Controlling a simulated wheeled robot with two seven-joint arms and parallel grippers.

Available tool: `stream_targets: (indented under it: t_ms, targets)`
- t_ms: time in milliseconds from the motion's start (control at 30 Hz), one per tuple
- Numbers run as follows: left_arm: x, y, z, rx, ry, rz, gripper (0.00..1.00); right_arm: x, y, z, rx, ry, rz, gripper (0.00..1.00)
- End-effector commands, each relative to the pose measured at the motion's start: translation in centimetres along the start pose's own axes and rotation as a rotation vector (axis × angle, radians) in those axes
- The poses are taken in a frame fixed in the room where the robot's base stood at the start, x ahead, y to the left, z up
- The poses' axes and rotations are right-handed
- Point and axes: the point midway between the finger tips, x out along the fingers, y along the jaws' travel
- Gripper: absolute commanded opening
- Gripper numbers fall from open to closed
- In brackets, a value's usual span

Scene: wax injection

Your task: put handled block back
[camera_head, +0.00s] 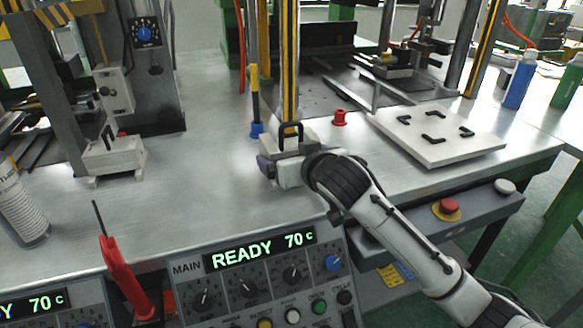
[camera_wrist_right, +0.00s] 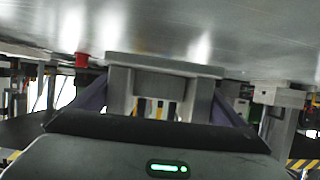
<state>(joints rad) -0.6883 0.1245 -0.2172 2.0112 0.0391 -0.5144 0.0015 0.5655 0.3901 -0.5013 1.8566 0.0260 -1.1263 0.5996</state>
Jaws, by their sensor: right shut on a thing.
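The handled block (camera_head: 294,142) is pale grey with a black loop handle on top. It is upright over the table, left of a white board (camera_head: 430,150) with black corner marks. My right gripper (camera_head: 276,170) comes in from the lower right and is shut on the block. In the right wrist view the block (camera_wrist_right: 165,62) sits between the two fingers of the right gripper (camera_wrist_right: 165,105), its flat plate close to the table surface. I cannot tell whether it touches the table. My left gripper is not in view.
A similar handled block (camera_head: 115,160) stands at the left machine. A yellow-and-blue tool (camera_head: 256,110) and a red knob (camera_head: 339,118) are behind the held block. A control panel (camera_head: 270,285) and red-handled tool (camera_head: 125,277) are in front. The table's left middle is clear.

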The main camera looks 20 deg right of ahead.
Motion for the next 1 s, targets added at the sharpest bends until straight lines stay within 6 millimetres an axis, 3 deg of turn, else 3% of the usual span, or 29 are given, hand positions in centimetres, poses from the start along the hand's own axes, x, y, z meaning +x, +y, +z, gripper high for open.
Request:
stream_targets:
  t_ms: [200,633,667,1000]
  targets:
    - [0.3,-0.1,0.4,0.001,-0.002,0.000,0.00,0.8,0.0,1.7,0.000,0.013,-0.001,0.33]
    - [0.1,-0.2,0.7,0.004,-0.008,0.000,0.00,1.0,0.0,2.1,0.001,0.012,-0.002,0.33]
    - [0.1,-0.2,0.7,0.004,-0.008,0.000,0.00,1.1,0.0,2.6,0.001,0.001,0.000,0.99]
    - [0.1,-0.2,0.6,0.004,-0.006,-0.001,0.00,0.7,0.0,2.2,0.000,0.002,-0.001,1.00]
